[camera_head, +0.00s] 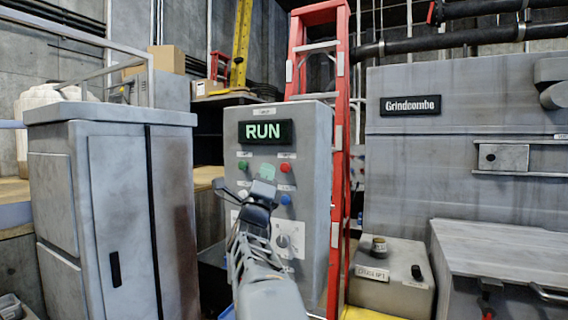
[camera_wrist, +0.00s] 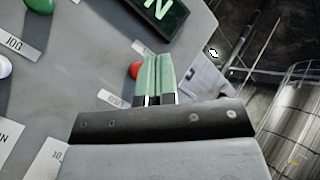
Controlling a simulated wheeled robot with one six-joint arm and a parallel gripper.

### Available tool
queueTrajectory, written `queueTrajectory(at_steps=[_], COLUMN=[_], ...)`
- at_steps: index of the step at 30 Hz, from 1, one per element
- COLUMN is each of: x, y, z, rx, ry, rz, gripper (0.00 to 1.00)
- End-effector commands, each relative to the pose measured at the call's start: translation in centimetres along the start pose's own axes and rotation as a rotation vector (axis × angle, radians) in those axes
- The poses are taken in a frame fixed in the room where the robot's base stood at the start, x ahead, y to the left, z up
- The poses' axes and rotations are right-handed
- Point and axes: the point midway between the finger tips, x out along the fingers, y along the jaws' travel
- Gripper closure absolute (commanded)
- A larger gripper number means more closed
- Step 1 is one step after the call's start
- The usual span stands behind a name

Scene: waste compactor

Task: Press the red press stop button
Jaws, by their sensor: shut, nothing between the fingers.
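The red button (camera_head: 285,168) sits on the front of a grey control box, at the upper right of its button group, below the lit RUN display (camera_head: 263,132). In the wrist view the red button (camera_wrist: 135,70) shows just left of my gripper's fingertips (camera_wrist: 159,58), partly hidden by them. My gripper (camera_head: 266,172) is shut and empty, its pale green fingers pointing at the panel. In the head view its tips appear left of the red button, between it and the green button (camera_head: 243,166). I cannot tell whether the fingers touch the panel.
A white button (camera_head: 243,194) and a blue button (camera_head: 286,199) lie lower on the panel, with a rotary dial (camera_head: 284,240) below. A red ladder (camera_head: 340,150) stands behind the box's right side. A grey cabinet (camera_head: 110,200) is at left; a pedestal (camera_head: 392,285) stands at right.

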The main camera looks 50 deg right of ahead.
Motion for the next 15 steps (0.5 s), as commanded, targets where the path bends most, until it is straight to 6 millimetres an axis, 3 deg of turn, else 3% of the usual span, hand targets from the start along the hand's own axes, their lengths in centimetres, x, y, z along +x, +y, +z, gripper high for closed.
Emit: queueTrajectory(at_steps=[3,15], x=[1.4,3.2], y=[0.5,2.3], z=[-0.7,-2.4], rx=[-0.002,0.0], ry=[0.002,0.0], rz=[0.0,-0.001], gripper=[1.0,1.0])
